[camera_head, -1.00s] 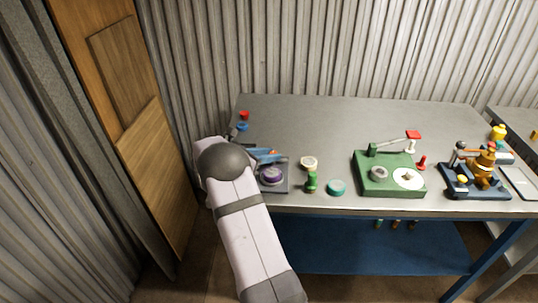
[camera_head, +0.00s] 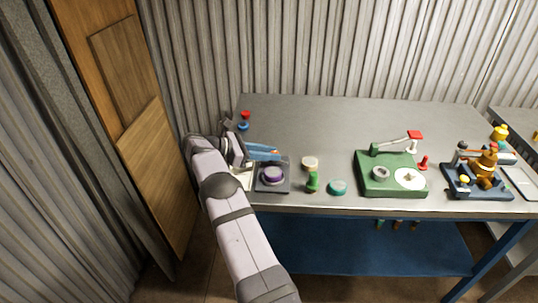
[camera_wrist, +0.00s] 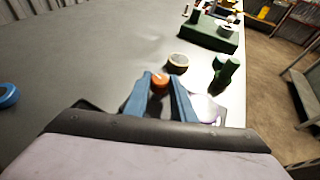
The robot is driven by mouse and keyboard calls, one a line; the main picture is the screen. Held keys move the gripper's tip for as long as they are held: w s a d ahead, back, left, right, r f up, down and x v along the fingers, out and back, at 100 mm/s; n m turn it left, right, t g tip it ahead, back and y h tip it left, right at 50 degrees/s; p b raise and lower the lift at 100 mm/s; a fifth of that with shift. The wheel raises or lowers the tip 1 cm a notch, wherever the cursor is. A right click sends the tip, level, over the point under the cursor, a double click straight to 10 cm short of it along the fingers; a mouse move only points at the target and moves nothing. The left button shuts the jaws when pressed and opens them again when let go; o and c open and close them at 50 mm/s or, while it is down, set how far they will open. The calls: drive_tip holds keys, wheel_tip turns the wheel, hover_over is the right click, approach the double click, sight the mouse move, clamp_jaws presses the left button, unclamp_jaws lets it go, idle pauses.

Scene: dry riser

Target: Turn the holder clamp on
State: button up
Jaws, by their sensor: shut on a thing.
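A dark grey holder (camera_head: 285,186) with a purple disc (camera_head: 272,174) stands at the front left of the table. My gripper (camera_head: 279,154) has blue fingers and is at the back edge of this holder. In the wrist view, my gripper (camera_wrist: 160,84) is shut on a small orange knob (camera_wrist: 160,80), with one finger on each side. How the knob joins the holder is hidden by the fingers. I cannot tell whether this knob belongs to the holder clamp.
A tan-rimmed round part (camera_head: 310,163), a green peg (camera_head: 312,182) and a teal disc (camera_head: 338,187) stand to the right. A green fixture (camera_head: 372,188) with a red-tipped lever (camera_head: 414,135) is further right. A blue ring (camera_head: 243,127) lies behind.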

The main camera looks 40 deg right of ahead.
drive_tip(key=shift+w+r, duration=0.1)
drive_tip(key=shift+r, duration=0.1)
drive_tip(key=o, duration=1.1)
drive_tip(key=shift+c, duration=0.2)
drive_tip(key=shift+f, duration=0.1)
drive_tip(key=b+v, duration=0.1)
drive_tip(key=v, duration=0.3)
drive_tip(key=shift+w+a, duration=0.15)
drive_tip(key=shift+a, duration=0.25)
drive_tip(key=shift+a+r+p, duration=0.2)
drive_tip(key=shift+r+p, duration=0.15)
drive_tip(key=shift+r, duration=0.05)
drive_tip(key=shift+p+v, duration=0.9)
drive_tip(key=shift+p, duration=0.05)
drive_tip(key=shift+f, duration=0.1)
